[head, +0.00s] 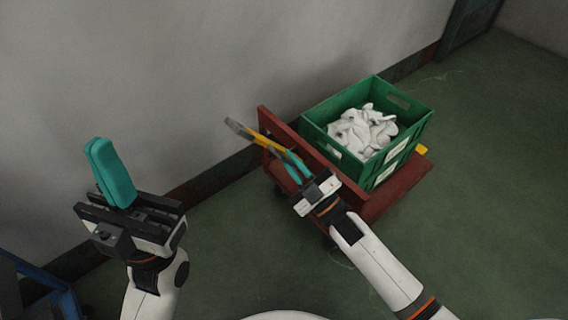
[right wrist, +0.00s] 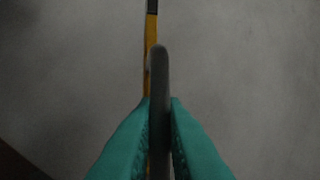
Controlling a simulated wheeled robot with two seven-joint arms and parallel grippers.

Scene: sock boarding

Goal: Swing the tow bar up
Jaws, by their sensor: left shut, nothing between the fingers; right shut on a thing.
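The tow bar (head: 268,144) is a yellow bar with a grey end, slanting up and left past the red end frame of the cart (head: 400,190). Its yellow length also shows in the right wrist view (right wrist: 151,35). My right gripper (head: 297,163) has its teal fingers closed around a grey rounded part in line with the yellow bar, seen between the fingertips in the right wrist view (right wrist: 160,100). The fingers and wrist hide the bar's lower part. My left gripper (head: 103,148) is shut and empty, raised at the left, well apart from the cart.
A green crate (head: 412,132) of white socks (head: 362,130) stands on the cart. A grey wall (head: 150,60) runs close behind the cart. A blue frame (head: 62,290) is at the lower left. Green floor (head: 490,200) is clear to the right.

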